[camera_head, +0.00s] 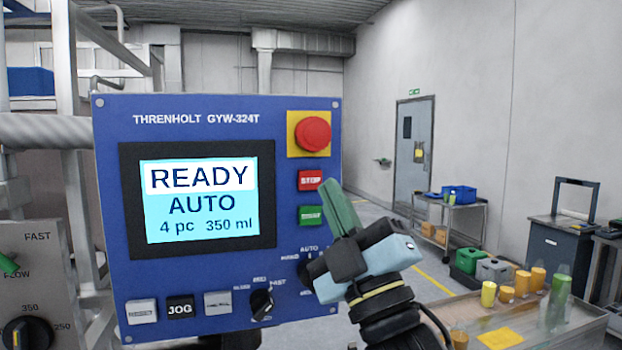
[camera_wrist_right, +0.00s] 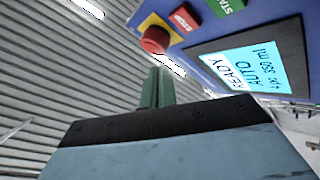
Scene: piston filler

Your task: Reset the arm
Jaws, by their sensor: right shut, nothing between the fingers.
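The blue control panel (camera_head: 120,200) stands upright on the left in the head view. Its screen (camera_head: 200,200) reads READY, AUTO, 4 pc 350 ml. A red round emergency button (camera_head: 313,134) on yellow, a red STOP button (camera_head: 311,180) and a green button (camera_head: 311,215) run down its right side. My right gripper (camera_head: 335,195) is shut and empty, its green fingers pointing up just right of the green button. Its wrist hides part of the AUTO selector. In the right wrist view the shut fingers (camera_wrist_right: 157,88) point towards the ceiling, with the panel (camera_wrist_right: 290,30) at the upper right. My left gripper is not in view.
A table (camera_head: 540,320) with yellow containers and a green bottle stands at lower right. A dark cabinet (camera_head: 560,260) and a cart (camera_head: 450,215) stand behind. A dial plate (camera_head: 30,260) is at lower left. Open floor shows between panel and table.

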